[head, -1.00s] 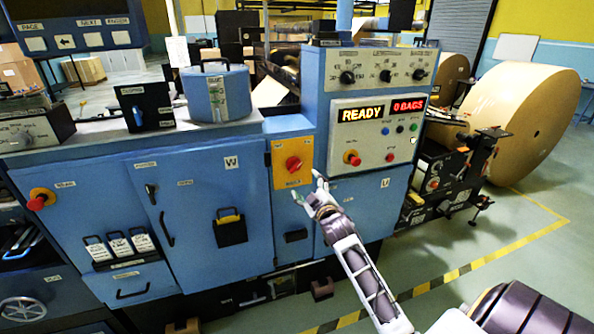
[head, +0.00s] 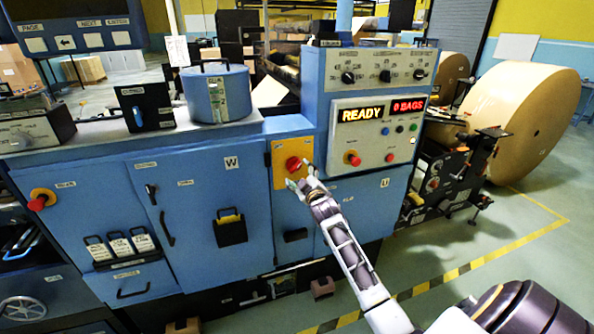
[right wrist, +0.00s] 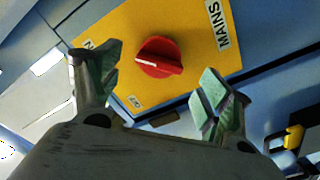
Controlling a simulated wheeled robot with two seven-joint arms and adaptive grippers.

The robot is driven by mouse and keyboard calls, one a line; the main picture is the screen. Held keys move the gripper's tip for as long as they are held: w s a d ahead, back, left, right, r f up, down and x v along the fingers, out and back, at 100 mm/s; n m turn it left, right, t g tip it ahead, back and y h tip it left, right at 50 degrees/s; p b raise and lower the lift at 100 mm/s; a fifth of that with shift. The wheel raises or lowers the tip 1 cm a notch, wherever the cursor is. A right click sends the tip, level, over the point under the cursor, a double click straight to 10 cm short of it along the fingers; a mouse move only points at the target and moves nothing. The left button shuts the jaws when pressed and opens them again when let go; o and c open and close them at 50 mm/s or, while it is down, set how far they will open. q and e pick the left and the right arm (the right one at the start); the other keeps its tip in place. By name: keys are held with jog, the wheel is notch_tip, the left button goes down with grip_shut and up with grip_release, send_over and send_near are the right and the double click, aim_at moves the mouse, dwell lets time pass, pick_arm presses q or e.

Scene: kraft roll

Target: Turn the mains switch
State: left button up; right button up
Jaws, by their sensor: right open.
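The mains switch is a red rotary knob (head: 293,164) on a yellow plate (head: 281,181), set in the front of the blue machine. My right gripper (head: 300,179) is just in front of the knob, at its lower right. In the right wrist view the knob (right wrist: 159,57) lies beyond and between the two fingertips of the open right gripper (right wrist: 155,80). The fingers appear apart from the knob, with a gap on each side. A white line marks the knob, and MAINS is lettered on the plate (right wrist: 190,22). My left gripper is not in the head view.
A panel with a READY display (head: 361,114) and small buttons is right of the switch. A black handle (head: 295,235) sits below it. A black pocket (head: 230,228) hangs on the door at left. A large kraft roll (head: 525,120) stands at right. Open floor lies in front.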

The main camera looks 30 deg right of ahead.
aim_at(296, 169)
jog(key=shift+x, duration=0.75)
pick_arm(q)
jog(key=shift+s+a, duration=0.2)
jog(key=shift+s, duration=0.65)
pick_arm(e)
jog(key=x, duration=0.2)
jog(key=shift+w, duration=0.25)
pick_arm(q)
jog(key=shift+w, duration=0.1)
pick_arm(e)
jog(key=shift+c, duration=0.7)
jog(key=c, duration=0.9)
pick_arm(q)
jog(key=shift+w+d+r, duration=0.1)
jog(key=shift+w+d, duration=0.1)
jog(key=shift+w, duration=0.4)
